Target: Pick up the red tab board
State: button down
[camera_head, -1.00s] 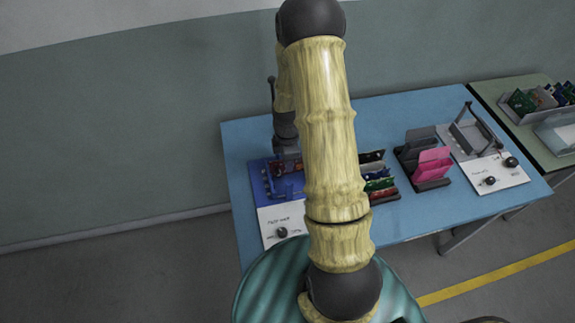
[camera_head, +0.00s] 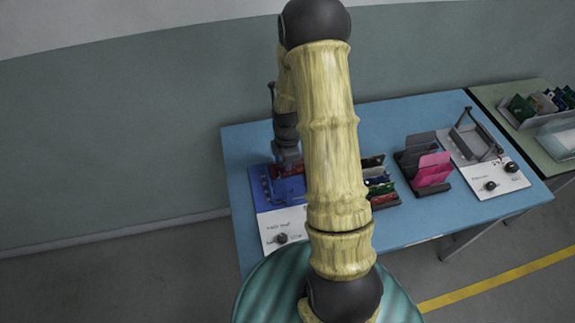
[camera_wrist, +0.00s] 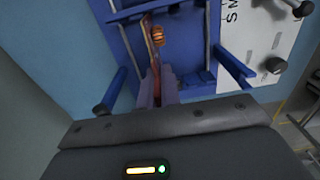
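The red tab board (camera_head: 287,170) stands upright in the blue fixture at the left of the blue table. In the wrist view it is edge-on, a thin reddish board (camera_wrist: 149,30) with an orange coil on its right face. My gripper (camera_wrist: 158,88) is just over the fixture, with its two narrow fingers close together, one on each side of the board's near edge. They look shut on it, though the contact itself is hard to see. In the head view my gripper (camera_head: 288,158) is small and partly behind my arm.
The blue fixture (camera_wrist: 195,88) has raised posts on both sides of my fingers and a white panel with a black knob (camera_head: 282,238). Right of my arm are a rack of boards (camera_head: 382,190), a holder with a pink board (camera_head: 433,170) and another fixture (camera_head: 488,165).

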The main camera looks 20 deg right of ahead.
notch_tip(320, 180, up, 8)
jog(key=shift+r, duration=0.25)
jog(key=shift+r, duration=0.1)
dwell(0.4)
jog(key=shift+r+p, duration=1.05)
jog(key=shift+r, duration=0.15)
